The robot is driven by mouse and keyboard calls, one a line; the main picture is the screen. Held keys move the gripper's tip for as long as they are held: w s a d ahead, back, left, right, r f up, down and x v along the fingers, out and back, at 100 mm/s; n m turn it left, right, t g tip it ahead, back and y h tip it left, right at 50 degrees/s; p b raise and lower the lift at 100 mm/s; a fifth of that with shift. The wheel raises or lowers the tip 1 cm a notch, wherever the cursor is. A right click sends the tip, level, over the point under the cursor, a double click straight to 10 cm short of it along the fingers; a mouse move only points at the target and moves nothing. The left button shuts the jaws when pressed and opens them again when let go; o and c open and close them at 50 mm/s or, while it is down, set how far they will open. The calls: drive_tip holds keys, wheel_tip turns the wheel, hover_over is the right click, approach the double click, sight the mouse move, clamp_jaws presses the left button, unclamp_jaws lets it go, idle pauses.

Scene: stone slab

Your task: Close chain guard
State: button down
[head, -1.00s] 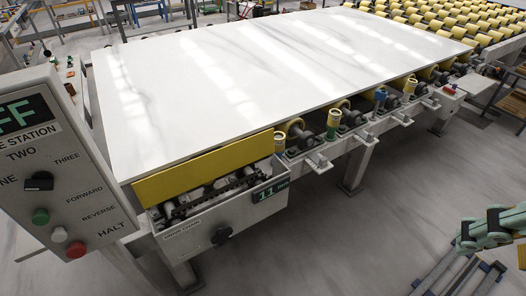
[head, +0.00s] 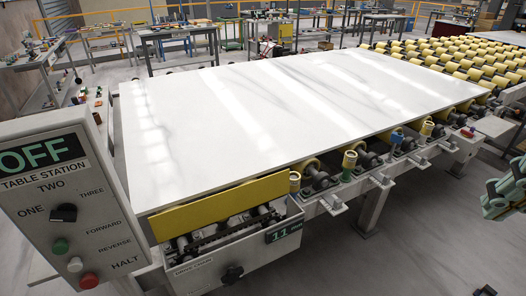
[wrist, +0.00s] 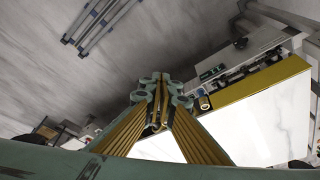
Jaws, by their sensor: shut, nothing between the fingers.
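The chain guard is a long yellow panel (head: 220,207) standing up along the near end of the table, just under the slab edge. In front of it, a grey chain drive box (head: 238,258) is uncovered, and dark chain parts (head: 226,232) show inside. The guard also shows as a yellow strip in the wrist view (wrist: 262,82), to the right of my gripper. My gripper (wrist: 157,92) is shut and empty, apart from the guard. In the head view, green gripper parts (head: 507,196) show at the right edge, well away from the guard.
A white stone slab (head: 300,115) covers the table's rollers. A control panel (head: 62,205) reading OFF stands at left. Brackets and yellow rollers (head: 350,160) line the table's side. The box carries a dark knob (head: 232,274) and a small display (head: 284,232). Open floor lies at right.

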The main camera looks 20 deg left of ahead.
drive_tip(key=w+a+r+n+p, duration=0.1)
drive_tip(key=w+a+r+p, duration=0.15)
drive_tip(key=w+a, duration=0.4)
drive_tip(key=w+a+r+n+y+p, duration=0.1)
drive_tip(key=w+a+r, duration=0.2)
drive_tip(key=w, duration=0.6)
drive_tip(key=w+a+r+n+p, duration=0.1)
drive_tip(key=w+a+r, duration=0.2)
drive_tip(key=w+a, duration=0.35)
drive_tip(key=w+a+f+n+g+y+p, duration=0.1)
drive_tip(key=w+a+p, duration=0.2)
drive_tip(key=w+a, duration=0.65)
drive_tip(key=w+a+f+n+y+p, duration=0.1)
drive_tip(key=w+a+n+p, duration=0.1)
drive_tip(key=w+a, duration=0.8)
drive_tip(key=s+a+f+n+g+h+p, duration=0.1)
drive_tip(key=a+f, duration=0.4)
drive_tip(key=a, duration=0.3)
drive_tip(key=s+a+f+g+p, duration=0.1)
drive_tip(key=a+f+p, duration=0.1)
drive_tip(key=a+f, duration=0.5)
drive_tip(key=s+a+f+n+g+h+p, duration=0.1)
drive_tip(key=s+a+f+h, duration=0.1)
drive_tip(key=s+a+f, duration=0.5)
drive_tip(key=s+a+f+n+g+h+p, duration=0.1)
drive_tip(key=s+a+f+g+h+p, duration=0.1)
drive_tip(key=s+a+f, duration=0.6)
drive_tip(key=shift+s+f+h+p, duration=0.35)
drive_tip(key=shift+f+h, duration=0.45)
drive_tip(key=shift+f, duration=1.7)
